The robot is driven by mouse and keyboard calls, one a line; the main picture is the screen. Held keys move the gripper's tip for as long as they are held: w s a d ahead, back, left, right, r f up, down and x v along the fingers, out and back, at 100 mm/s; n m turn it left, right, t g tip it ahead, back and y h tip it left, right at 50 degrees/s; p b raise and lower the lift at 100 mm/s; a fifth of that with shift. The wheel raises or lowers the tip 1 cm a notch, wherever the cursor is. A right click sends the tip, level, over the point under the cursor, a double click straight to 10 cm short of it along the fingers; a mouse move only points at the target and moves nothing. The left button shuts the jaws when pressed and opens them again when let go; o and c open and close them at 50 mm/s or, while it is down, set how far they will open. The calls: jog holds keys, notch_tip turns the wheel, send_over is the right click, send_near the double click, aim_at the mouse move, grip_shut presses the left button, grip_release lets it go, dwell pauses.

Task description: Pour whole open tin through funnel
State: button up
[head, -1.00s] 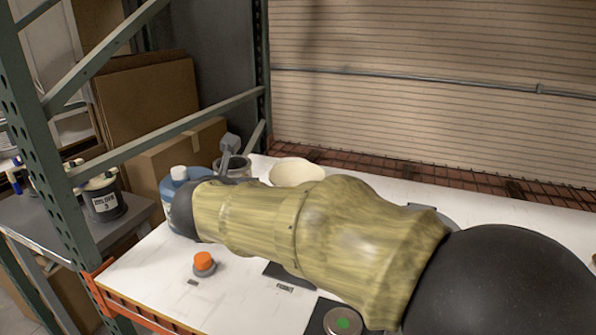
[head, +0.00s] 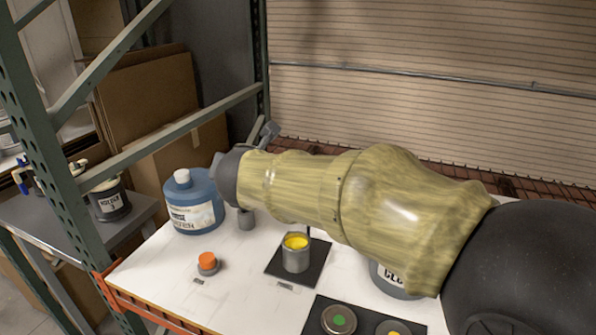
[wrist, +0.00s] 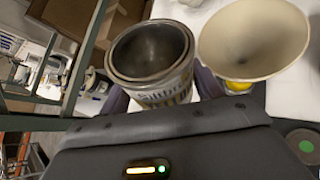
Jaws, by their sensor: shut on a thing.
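In the wrist view my gripper (wrist: 162,90) is shut on the open tin (wrist: 172,82), with a finger at each side of its labelled wall. The tin's mouth faces the camera; its inside looks dark and grey, and I cannot tell what it holds. The cream funnel (wrist: 255,40) is just right of the tin, its wide mouth open and showing no liquid. In the head view my arm hides the funnel, the held tin and the fingers. A grey tin with yellow contents (head: 296,258) stands upright on a black mat; yellow also shows below the funnel's rim in the wrist view.
A blue jug (head: 192,207) stands at the left of the white table. An orange-capped item (head: 207,263) is at the front left. Round lids (head: 339,320) lie on a dark mat at the front. A green rack post (head: 50,170) rises at the left.

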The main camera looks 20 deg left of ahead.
jog(key=shift+w+d+r+m+g+p, duration=0.1)
jog(key=shift+d+r+m+g+p, duration=0.2)
jog(key=shift+d+r+p, duration=0.2)
jog(key=shift+w+d+r+m+y+p, duration=0.2)
jog(key=shift+w+m+y+p, duration=0.15)
jog(key=shift+p, duration=0.4)
jog(key=shift+w+d+r+m+g+y+p, duration=0.2)
jog(key=shift+d+r+m+g+y+p, duration=0.15)
jog(key=shift+p, duration=0.5)
jog(key=shift+r+g+p, duration=0.2)
jog(key=shift+g+p, duration=0.15)
jog(key=shift+p, duration=0.75)
jog(key=shift+m+y, duration=0.3)
jog(key=shift+m, duration=0.1)
jog(key=shift+w+f+m+g+y+p, duration=0.1)
jog(key=shift+f+m+g+y+p, duration=0.3)
jog(key=shift+p, duration=0.45)
jog(key=shift+r+p, duration=0.1)
jog(key=shift+p, duration=0.2)
jog(key=shift+r+m+g+y+p, duration=0.3)
jog(key=shift+r+m+y+p, duration=0.15)
jog(key=shift+p, duration=0.8)
jog(key=shift+d+f+m+g+y+p, duration=0.1)
jog(key=shift+f+m+g+y+p, duration=0.3)
jog(key=shift+p, duration=0.5)
